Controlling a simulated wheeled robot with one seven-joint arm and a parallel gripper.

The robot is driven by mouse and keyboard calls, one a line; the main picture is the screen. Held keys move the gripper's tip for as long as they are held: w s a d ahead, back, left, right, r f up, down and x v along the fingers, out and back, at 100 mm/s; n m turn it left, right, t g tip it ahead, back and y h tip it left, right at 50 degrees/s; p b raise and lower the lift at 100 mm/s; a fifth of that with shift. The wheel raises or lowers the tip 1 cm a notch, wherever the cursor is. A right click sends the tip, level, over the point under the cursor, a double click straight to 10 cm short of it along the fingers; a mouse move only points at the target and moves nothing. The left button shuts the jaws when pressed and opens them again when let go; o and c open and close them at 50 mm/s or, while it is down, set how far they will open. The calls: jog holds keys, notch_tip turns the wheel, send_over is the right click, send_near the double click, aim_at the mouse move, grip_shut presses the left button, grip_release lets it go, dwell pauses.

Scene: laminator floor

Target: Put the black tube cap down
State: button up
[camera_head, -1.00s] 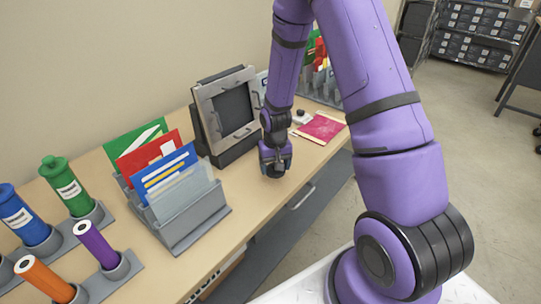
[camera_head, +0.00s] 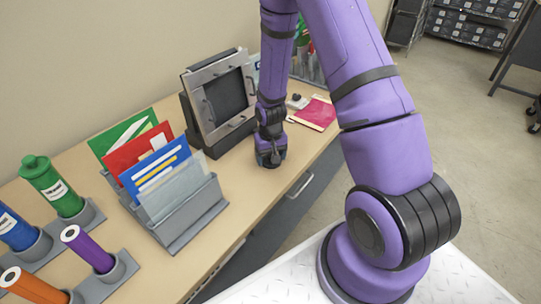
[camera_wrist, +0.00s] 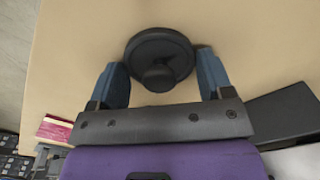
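The black tube cap (camera_wrist: 160,58) is a round dark disc with a raised knob. My gripper (camera_head: 270,158) points down just over the wooden desk (camera_head: 250,185), in front of the grey framed unit. In the head view the cap is hard to tell from the dark gripper. I cannot tell whether it touches the desk.
The grey framed unit (camera_head: 228,105) stands close behind my gripper. A grey file rack (camera_head: 190,222) with coloured folders is on the left, beside holders with green (camera_head: 58,192), blue, purple and orange tubes. A red packet (camera_head: 318,112) lies on the right. Desk around my gripper is clear.

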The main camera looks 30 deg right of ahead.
jog(key=o, duration=0.4)
jog(key=shift+r, duration=0.1)
jog(key=s+a+r+n+t, duration=0.1)
jog(key=s+a+r, duration=0.15)
jog(key=r, duration=1.25)
jog(key=s+a+r+t, duration=0.1)
jog(key=s+r, duration=0.3)
jog(key=r, duration=1.2)
jog(key=s+a+r+n+t, duration=0.1)
jog(key=s+a+r+t, duration=0.1)
jog(key=s+r, duration=0.9)
jog(key=s+t, duration=0.1)
jog(key=s, duration=0.4)
jog(key=shift+a+r+n, duration=0.15)
jog(key=shift+r+n, duration=0.15)
jog(key=shift+r, duration=0.05)
jog(key=shift+o, duration=0.2)
jog(key=shift+s+a+r, duration=0.1)
jog(key=shift+s, duration=0.5)
jog(key=shift+w, duration=0.1)
